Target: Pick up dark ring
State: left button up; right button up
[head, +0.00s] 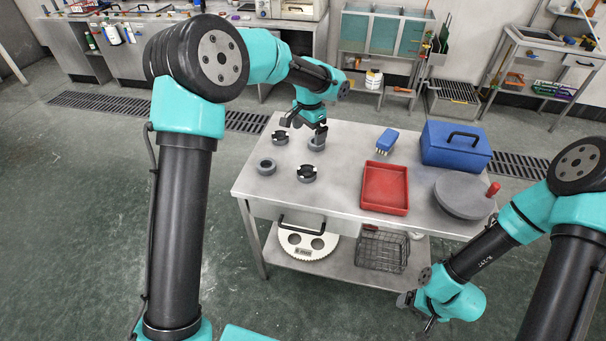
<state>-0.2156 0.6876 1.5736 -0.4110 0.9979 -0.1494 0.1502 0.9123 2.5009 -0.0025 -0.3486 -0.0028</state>
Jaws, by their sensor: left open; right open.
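Several small rings sit on the left part of the metal table. One dark ring with pale marks (307,173) is nearest the front, and another dark ring with pale marks (280,138) is at the back left. A plainer grey ring (267,167) is at the left, and another grey ring (317,144) is at the back, partly hidden by my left gripper. My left gripper (305,124) is open, pointing down above the back rings; I cannot tell whether it touches one. My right gripper (417,313) is open and empty, low in front of the table.
On the table (335,190) are a red tray (385,209), a blue brush (387,140), a blue box (455,155) and a round grey plate (462,203) with a red handle (493,189). The lower shelf holds a wire basket (382,252) and a pale disc (305,245). The table's middle is clear.

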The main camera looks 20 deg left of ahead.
pick_arm(q)
send_over(307, 169)
jog(key=s, duration=0.2)
jog(key=f, duration=0.8)
jog(key=d+f, duration=0.1)
jog(key=f, duration=0.3)
jog(key=shift+w+f, duration=0.15)
jog(key=shift+a+f, duration=0.15)
jog(key=shift+f, duration=2.45)
jog(key=c, duration=1)
jog(key=shift+c, duration=0.2)
jog(key=shift+r, duration=0.2)
